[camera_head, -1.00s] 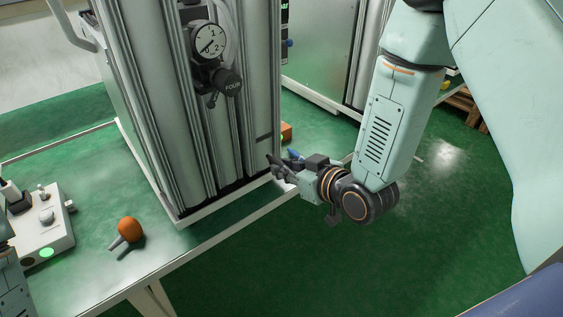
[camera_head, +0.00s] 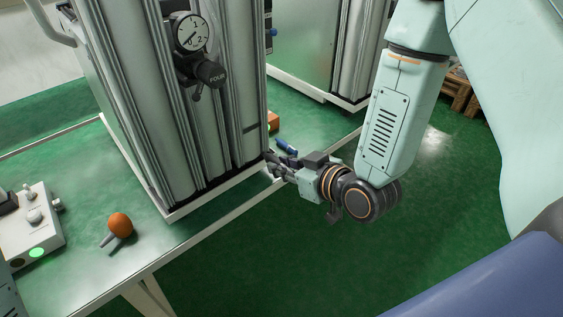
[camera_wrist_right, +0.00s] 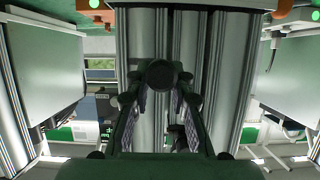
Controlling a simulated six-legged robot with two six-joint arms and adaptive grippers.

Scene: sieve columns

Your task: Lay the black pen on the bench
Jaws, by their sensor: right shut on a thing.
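My right gripper (camera_head: 275,164) is beside the lower right corner of the tall metal column, close to the bench (camera_head: 85,270). It is shut on a dark thing that I take to be the black pen. In the right wrist view a dark round end, likely the pen (camera_wrist_right: 160,74) seen end-on, shows between the two fingers (camera_wrist_right: 160,112). In the head view the pen cannot be told apart from the dark fingers. The bench has a green top with a pale edge. My left gripper is out of view.
The metal column (camera_head: 225,110) with a dial gauge (camera_head: 191,33) stands on the bench close to the gripper. A blue object (camera_head: 287,146) and an orange block (camera_head: 273,121) lie behind it. An orange-headed tool (camera_head: 120,225) and a control box (camera_head: 30,225) are at left, with clear bench around the tool.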

